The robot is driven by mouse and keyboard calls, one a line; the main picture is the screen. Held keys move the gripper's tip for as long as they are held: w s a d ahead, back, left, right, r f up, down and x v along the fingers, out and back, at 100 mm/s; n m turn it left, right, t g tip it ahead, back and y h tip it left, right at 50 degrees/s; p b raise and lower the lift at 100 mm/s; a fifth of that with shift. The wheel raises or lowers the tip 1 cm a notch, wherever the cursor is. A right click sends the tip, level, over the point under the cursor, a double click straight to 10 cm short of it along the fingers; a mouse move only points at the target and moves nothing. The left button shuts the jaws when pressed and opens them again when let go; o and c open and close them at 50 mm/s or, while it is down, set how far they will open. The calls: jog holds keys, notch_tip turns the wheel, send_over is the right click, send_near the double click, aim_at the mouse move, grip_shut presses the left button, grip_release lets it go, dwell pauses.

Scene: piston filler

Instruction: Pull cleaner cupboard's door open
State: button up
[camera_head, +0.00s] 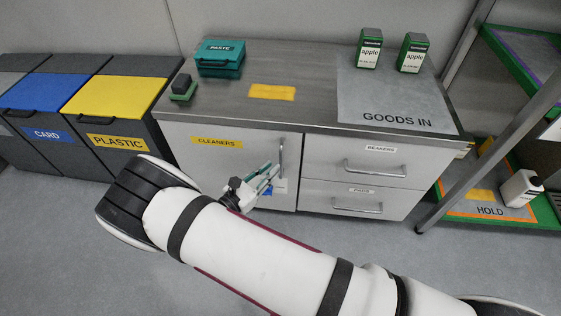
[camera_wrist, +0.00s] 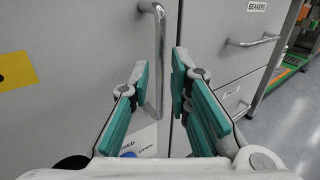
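The cleaners cupboard door (camera_head: 222,160) is a grey panel on the left of the bench, with a yellow CLEANERS label. It looks shut, flush with the front. Its vertical metal bar handle (camera_head: 281,158) is near the door's right edge; the handle also shows in the wrist view (camera_wrist: 161,60). My gripper (camera_head: 270,172) is in front of the door by the lower part of the handle. In the wrist view my gripper (camera_wrist: 158,78) is open, its green-padded fingers on either side of the handle's line. I cannot tell whether they touch it.
A plastic bin (camera_head: 113,135) stands close on the left. A shelf rack (camera_head: 480,212) stands at the right. Grey floor (camera_head: 100,225) in front is open.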

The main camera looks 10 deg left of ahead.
aim_at(280, 161)
jog(key=shift+b+x, duration=0.5)
jog(key=shift+x, duration=2.25)
jog(key=shift+c, duration=0.5)
grip_shut()
